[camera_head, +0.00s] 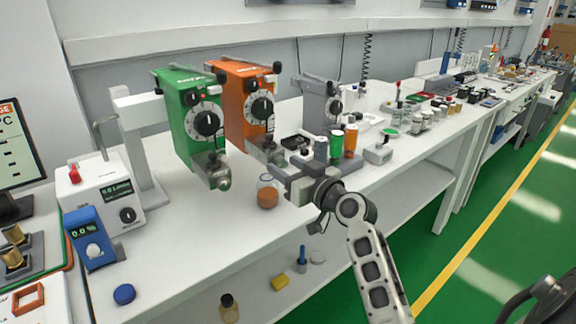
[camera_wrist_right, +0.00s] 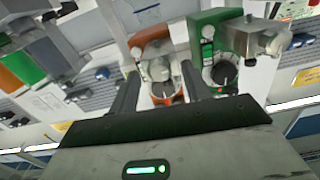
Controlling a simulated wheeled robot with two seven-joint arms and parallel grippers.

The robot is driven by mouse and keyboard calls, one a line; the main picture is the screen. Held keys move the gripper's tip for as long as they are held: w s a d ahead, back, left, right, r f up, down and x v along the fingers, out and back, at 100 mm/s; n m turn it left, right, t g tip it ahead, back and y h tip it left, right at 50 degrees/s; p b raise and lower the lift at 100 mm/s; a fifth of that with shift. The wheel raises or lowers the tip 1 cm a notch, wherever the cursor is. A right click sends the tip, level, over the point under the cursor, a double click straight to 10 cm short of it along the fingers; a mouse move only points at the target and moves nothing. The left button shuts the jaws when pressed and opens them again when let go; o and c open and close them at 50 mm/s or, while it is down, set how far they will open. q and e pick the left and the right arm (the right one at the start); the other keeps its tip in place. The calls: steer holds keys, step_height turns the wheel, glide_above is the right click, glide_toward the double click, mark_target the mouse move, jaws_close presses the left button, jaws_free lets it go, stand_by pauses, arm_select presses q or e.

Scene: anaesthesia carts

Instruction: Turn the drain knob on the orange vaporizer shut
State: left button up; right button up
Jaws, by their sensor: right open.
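The orange vaporizer (camera_head: 234,88) hangs on the rail between a green one and a grey one, with a black dial (camera_head: 262,108) on its front. My right gripper (camera_head: 284,180) is open and empty, just in front of and below the drain block. In the right wrist view, upside down, the orange vaporizer (camera_wrist_right: 150,40) and its grey drain block (camera_wrist_right: 158,68) appear between the open fingers (camera_wrist_right: 157,92). My left gripper is out of view.
The green vaporizer (camera_head: 178,105) is close on the left, its drain (camera_head: 218,175) jutting forward. Green and orange bottles (camera_head: 350,140) stand close to the right.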

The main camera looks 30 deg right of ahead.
steer(key=c, duration=1)
